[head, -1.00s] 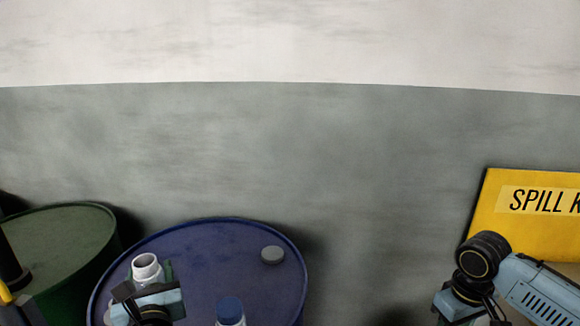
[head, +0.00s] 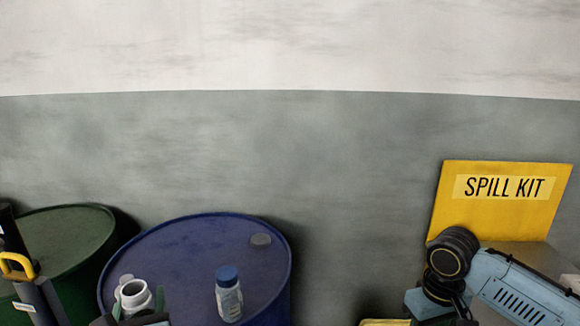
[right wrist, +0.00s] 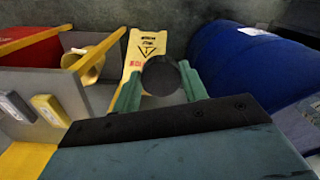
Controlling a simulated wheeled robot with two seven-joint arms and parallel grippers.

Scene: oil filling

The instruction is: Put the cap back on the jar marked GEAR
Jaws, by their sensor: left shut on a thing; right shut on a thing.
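A white open-mouthed jar (head: 134,294) stands at the left front of the blue drum top in the head view; any label on it cannot be read. My left gripper (head: 138,303) is shut on this jar, with green fingers on either side. In the right wrist view, my right gripper (right wrist: 159,88) is shut on a dark round cap (right wrist: 160,74), held between its green fingertips and away from the jar. In the head view my right arm is at the lower right and its fingers are out of frame.
A blue-capped jar (head: 228,296) stands on the blue drum (head: 190,235), right of the open jar. A green drum (head: 65,230) stands left. A yellow spill kit board (head: 500,205) is at right. The right wrist view shows a yellow floor sign (right wrist: 142,48).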

